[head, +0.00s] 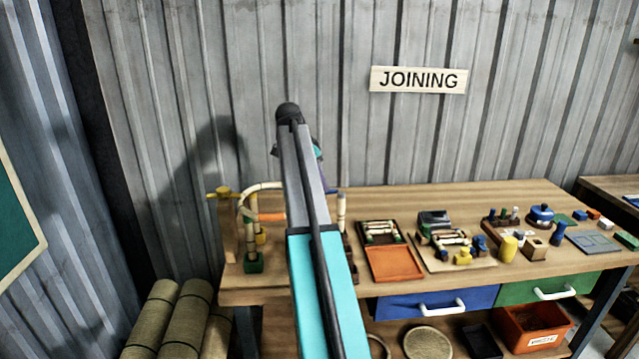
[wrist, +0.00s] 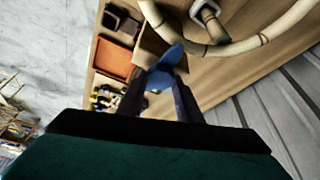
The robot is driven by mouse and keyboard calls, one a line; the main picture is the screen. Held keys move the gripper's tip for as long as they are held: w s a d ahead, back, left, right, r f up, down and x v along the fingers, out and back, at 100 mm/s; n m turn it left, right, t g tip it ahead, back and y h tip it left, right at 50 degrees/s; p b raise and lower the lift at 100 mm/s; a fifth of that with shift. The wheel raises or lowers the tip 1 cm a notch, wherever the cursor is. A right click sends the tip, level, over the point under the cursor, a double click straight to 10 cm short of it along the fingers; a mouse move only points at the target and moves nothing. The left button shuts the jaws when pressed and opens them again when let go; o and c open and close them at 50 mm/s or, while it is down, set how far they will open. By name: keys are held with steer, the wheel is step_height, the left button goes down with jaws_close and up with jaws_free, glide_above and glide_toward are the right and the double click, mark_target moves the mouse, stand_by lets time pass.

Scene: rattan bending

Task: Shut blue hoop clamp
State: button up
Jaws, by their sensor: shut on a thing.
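In the wrist view, my gripper (wrist: 159,80) is shut on a blue piece (wrist: 171,56), which looks like part of the blue hoop clamp. The piece sticks out beyond the fingertips, close to a curved pale rattan hoop (wrist: 240,47). A brown wooden block (wrist: 151,44) is just beyond it. In the head view, the rattan hoop (head: 262,186) stands in a wooden frame at the left end of the bench. My arm hides the gripper and the clamp there. I cannot tell whether the clamp is open or closed.
The wooden bench (head: 480,201) carries an orange tray (head: 395,262), a tray of rattan pieces (head: 380,231) and several small fixtures to the right. A corrugated wall (head: 420,130) stands close behind. A blue drawer (head: 400,304) is under the bench front. Rolled mats (head: 186,315) stand lower left.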

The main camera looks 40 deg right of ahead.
steer(key=shift+s+d, duration=0.1)
stand_by(0.3)
steer(key=o, duration=1)
steer(key=shift+o, duration=0.2)
steer(key=shift+r, duration=0.15)
steer(key=b+v, duration=0.3)
steer(key=v, duration=1)
steer(key=shift+r+b, duration=0.3)
steer(key=shift+f, duration=0.1)
